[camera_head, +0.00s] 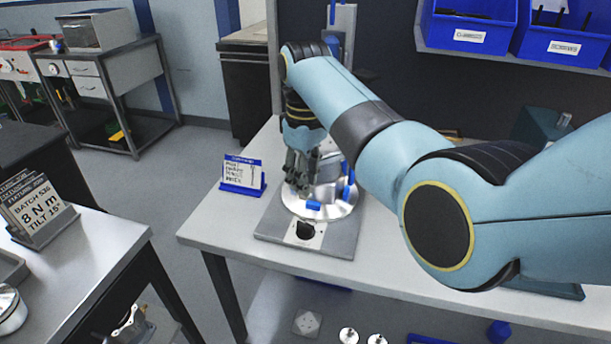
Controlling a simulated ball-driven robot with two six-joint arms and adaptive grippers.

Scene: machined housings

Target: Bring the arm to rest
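My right arm (395,150) comes in from the right and reaches over the workbench (215,225). My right gripper (300,180) points down at the left side of a round silver housing (335,205). Its fingers overlap the housing in this view, and I cannot tell whether they touch it or are open or shut. The housing sits on a grey fixture plate (340,240) and has blue parts around its edge. The arm and gripper hide part of the housing. My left gripper is not in view.
A small sign in a blue stand (243,176) is on the bench left of the fixture. A second table (95,250) at the left holds sign cards (40,212). Blue bins (465,25) sit on a shelf at upper right. Open floor lies between the tables.

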